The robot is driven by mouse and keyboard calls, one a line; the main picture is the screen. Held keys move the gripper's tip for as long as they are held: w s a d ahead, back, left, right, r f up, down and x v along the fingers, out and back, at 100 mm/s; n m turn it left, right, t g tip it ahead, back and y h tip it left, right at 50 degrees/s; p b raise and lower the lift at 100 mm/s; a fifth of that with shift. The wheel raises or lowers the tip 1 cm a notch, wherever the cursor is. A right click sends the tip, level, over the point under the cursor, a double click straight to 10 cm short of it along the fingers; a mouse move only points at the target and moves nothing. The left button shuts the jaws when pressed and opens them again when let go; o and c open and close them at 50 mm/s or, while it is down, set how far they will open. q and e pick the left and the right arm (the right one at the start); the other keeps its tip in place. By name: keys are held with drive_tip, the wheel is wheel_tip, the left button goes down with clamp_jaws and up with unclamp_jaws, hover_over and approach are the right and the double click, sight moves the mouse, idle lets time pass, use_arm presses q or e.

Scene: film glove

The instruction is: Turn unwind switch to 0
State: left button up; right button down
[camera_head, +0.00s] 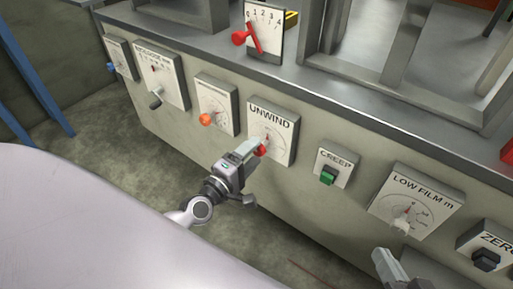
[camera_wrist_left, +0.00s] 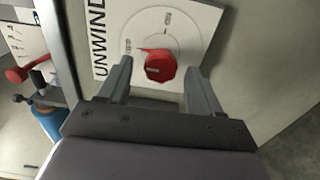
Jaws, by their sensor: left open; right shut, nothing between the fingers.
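The UNWIND panel (camera_head: 271,127) is a white plate with a dial on the front of the machine. Its red switch (camera_wrist_left: 160,66) is a round knob with a pointer, which points toward the UNWIND lettering in the left wrist view. The dial marks are too small to read. My left gripper (camera_head: 257,152) is in front of the switch and hides part of it in the head view. In the left wrist view its fingers (camera_wrist_left: 158,72) are open, one on each side of the knob, with gaps visible. My right gripper (camera_head: 384,262) is shut and empty at the lower right.
The CREEP panel (camera_head: 333,167) with a green switch and the LOW FILM panel (camera_head: 415,200) are to the right. A panel with an orange knob (camera_head: 206,119) is close on the left. A red lever (camera_head: 240,38) stands above. Floor is open below.

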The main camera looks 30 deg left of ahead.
use_arm(q)
drive_tip(key=s, duration=0.4)
drive_tip(key=shift+s+a, duration=0.25)
drive_tip(key=shift+a, duration=0.1)
use_arm(e)
drive_tip(key=shift+s+d+f+h, duration=0.1)
drive_tip(key=shift+d+f+h, duration=0.15)
drive_tip(key=shift+h, duration=0.05)
